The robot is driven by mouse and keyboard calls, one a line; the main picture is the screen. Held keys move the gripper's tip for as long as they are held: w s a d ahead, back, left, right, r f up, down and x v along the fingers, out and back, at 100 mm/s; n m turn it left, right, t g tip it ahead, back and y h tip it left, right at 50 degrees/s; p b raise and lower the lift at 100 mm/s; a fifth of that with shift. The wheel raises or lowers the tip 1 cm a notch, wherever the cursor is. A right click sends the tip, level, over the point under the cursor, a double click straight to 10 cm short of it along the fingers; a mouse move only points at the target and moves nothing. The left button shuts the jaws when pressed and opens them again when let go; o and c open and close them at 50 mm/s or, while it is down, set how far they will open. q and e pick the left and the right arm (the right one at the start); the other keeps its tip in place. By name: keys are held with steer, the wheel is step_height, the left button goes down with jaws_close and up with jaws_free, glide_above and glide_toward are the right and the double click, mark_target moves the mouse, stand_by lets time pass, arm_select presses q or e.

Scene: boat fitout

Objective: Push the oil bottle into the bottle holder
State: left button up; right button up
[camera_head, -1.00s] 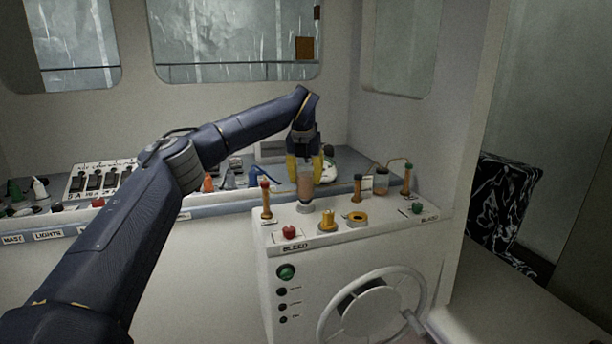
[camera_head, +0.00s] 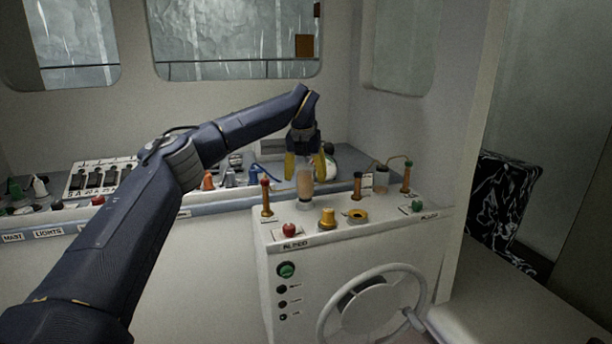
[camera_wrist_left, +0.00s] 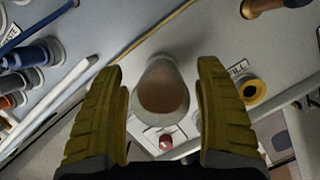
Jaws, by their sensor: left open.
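The oil bottle (camera_head: 305,182), clear with brownish oil inside, stands upright on the white console top in the head view. My left gripper (camera_head: 305,166) is above it, pointing down, with its yellow fingers open on either side of the bottle. In the left wrist view the bottle (camera_wrist_left: 162,92) shows from above between the two fingers, with gaps visible beside it. A pale ring shows around the bottle's foot; I cannot tell whether this is the bottle holder. My right gripper is not in view.
Brown-handled levers and a tubed jar (camera_head: 381,178) stand behind right. A wheel (camera_head: 370,308) is on the front.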

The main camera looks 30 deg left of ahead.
arm_select(q)
steer(key=v, duration=1.2)
